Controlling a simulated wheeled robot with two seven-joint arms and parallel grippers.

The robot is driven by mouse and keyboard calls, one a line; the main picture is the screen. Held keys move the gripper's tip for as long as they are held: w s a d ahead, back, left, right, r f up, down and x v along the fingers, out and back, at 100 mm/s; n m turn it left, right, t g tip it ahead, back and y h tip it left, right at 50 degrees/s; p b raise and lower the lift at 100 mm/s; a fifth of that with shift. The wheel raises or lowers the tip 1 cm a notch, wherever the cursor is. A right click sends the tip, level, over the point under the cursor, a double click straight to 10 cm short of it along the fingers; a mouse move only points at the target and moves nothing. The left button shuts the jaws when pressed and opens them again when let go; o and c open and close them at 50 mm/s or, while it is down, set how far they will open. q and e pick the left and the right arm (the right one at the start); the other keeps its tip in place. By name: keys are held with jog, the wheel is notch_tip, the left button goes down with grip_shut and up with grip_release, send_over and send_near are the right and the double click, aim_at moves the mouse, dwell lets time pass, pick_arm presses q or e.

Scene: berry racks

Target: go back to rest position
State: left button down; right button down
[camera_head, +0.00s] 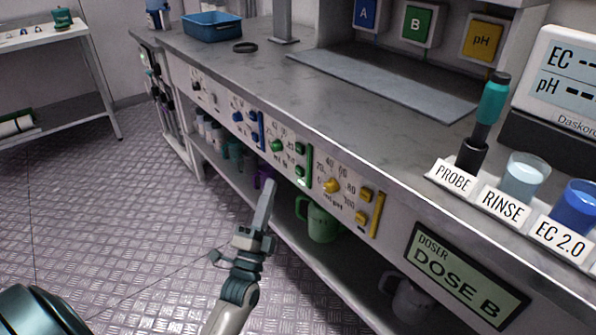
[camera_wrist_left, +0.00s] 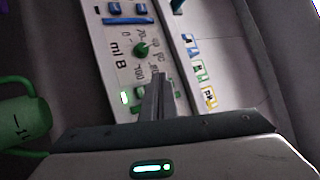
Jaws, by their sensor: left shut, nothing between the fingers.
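My left gripper (camera_head: 264,208) is shut and empty. It stands in front of the lower shelf, just below the dosing panel on the bench front, with its fingers pointing up. In the left wrist view its closed fingers (camera_wrist_left: 158,98) overlap the panel section marked "ml B", near a green knob (camera_wrist_left: 141,49) and green buttons. Whether the fingers touch the panel I cannot tell. The green knob also shows in the head view (camera_head: 277,146). A lit display (camera_head: 466,272) on the bench front reads "DOSE B". My right gripper is not in view.
A green jug (camera_head: 318,221) stands on the lower shelf right of the gripper. The probe (camera_head: 484,125), rinse cup (camera_head: 522,178) and blue EC 2.0 cup (camera_head: 577,208) stand on the bench at right. A blue tray (camera_head: 211,27) is at the back. Floor at left is clear.

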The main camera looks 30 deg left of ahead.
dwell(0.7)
